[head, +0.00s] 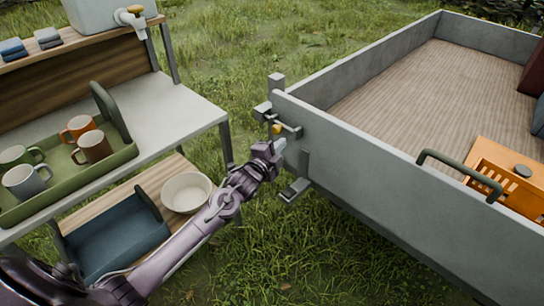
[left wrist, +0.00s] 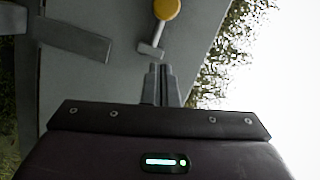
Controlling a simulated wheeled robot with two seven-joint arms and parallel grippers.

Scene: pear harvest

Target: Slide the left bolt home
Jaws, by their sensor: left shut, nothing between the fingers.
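The left bolt (head: 289,129) is a grey metal rod with a yellow knob (head: 276,128), mounted at the near left corner of the grey trailer's front panel (head: 400,190). My left gripper (head: 279,146) is shut and empty, just below the bolt and close to the panel. In the left wrist view the closed fingertips (left wrist: 160,68) point at the panel, a little short of the bolt's grey stem (left wrist: 152,48), with the yellow knob (left wrist: 166,9) at the top edge. I cannot tell whether the fingers touch the bolt. My right gripper is not in view.
A grey bench (head: 185,98) stands at left with a green tray (head: 110,160) of several mugs. Its lower shelf holds a white bowl (head: 186,192) and a blue bin (head: 115,245). An orange crate (head: 505,165) lies in the trailer. Grass lies between bench and trailer.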

